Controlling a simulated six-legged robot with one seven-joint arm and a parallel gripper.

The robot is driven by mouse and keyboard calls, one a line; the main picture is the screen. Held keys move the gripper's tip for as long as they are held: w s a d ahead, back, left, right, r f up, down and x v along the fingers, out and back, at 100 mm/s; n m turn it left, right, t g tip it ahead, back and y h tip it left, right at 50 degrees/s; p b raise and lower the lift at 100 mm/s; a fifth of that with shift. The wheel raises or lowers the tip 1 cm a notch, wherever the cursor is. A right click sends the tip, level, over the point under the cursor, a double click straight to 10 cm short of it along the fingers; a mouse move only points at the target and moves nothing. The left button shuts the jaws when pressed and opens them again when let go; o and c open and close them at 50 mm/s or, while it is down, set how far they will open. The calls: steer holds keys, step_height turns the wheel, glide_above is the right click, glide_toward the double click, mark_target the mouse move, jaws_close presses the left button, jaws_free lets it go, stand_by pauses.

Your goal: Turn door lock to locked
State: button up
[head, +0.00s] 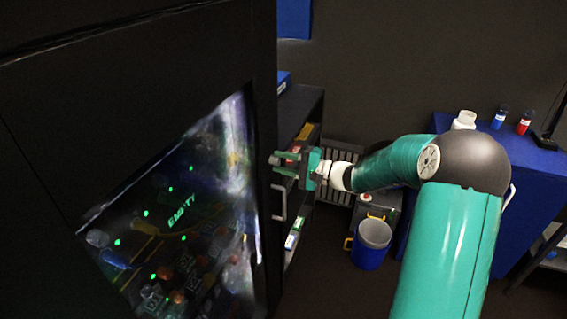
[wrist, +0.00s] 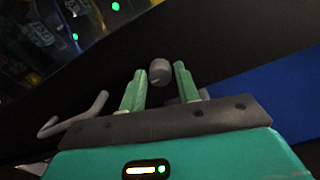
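The door lock is a small grey knob (wrist: 160,70) on the dark door edge. In the head view the knob (head: 274,160) is small and partly covered by my fingers. My gripper (wrist: 160,76) is open, with its two green fingers on either side of the knob. A narrow gap shows between the knob and each finger, and the knob sits near the fingertips. In the head view my gripper (head: 282,163) is at the door's right edge. The lock's marking and turned position are too small to tell.
A grey door handle (head: 280,203) sits just below the lock; the wrist view shows the handle (wrist: 75,118) left of my fingers. The black door (head: 150,80) has a window with lit controls. Behind are shelves (head: 303,100), a blue bucket (head: 371,254) and a blue table (head: 440,150).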

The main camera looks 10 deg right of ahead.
steer(key=shift+o, duration=1.1)
steer(key=v, duration=1.3)
steer(key=shift+s+d, duration=0.25)
steer(key=shift+d, duration=0.05)
